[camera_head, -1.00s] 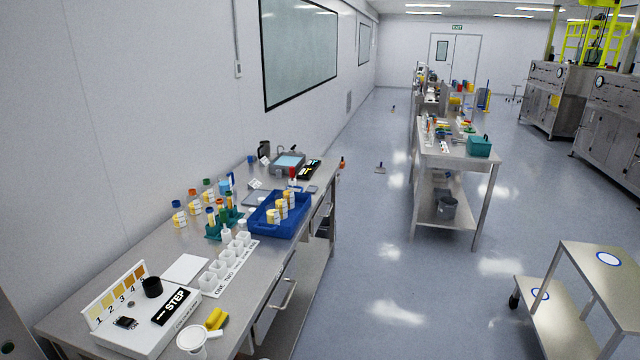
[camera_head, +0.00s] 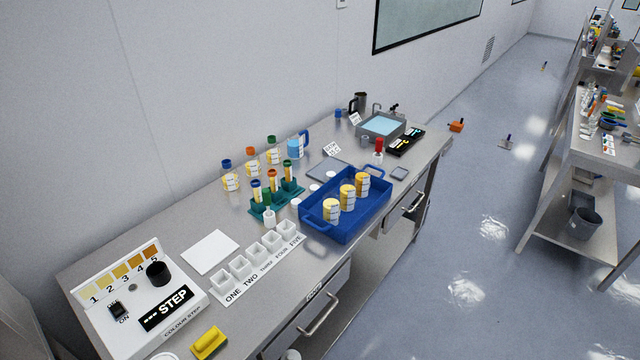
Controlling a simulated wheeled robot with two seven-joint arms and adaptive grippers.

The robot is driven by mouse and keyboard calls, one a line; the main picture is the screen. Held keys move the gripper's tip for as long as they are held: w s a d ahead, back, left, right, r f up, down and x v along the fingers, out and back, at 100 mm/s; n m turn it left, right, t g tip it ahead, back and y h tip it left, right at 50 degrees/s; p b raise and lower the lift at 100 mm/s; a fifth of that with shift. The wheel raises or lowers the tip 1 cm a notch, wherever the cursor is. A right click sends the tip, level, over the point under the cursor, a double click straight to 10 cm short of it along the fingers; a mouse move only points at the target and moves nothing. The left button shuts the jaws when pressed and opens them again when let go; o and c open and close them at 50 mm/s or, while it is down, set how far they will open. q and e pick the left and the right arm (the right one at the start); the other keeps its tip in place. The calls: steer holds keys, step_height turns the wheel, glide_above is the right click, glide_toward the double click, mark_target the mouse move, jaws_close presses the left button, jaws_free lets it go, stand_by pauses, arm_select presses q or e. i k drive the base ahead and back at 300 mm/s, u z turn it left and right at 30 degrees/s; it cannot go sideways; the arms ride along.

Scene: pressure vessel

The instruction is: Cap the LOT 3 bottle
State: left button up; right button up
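Three small bottles with yellow-and-white labels stand in a blue tray on the bench: a near one (camera_head: 331,209), a middle one (camera_head: 347,197) and a far one (camera_head: 362,184). Three more labelled bottles stand behind, by the wall, with a blue top (camera_head: 229,177), an orange top (camera_head: 252,162) and a green top (camera_head: 273,150). The lot numbers are too small to read. Small white round pieces (camera_head: 315,188) lie left of the tray; I cannot tell whether they are caps. Neither of my grippers is in view.
The blue tray (camera_head: 375,212) sits near the bench's front edge. A teal rack (camera_head: 262,211) with tubes stands left of it, behind a row of white cups (camera_head: 255,251). A colour-step box (camera_head: 140,305) fills the near end.

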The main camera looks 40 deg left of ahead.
mark_target(331, 200)
steer(key=i, duration=2.85)
steer(key=u, duration=4.3)
steer(key=i, duration=0.5)
steer(key=z, duration=0.05)
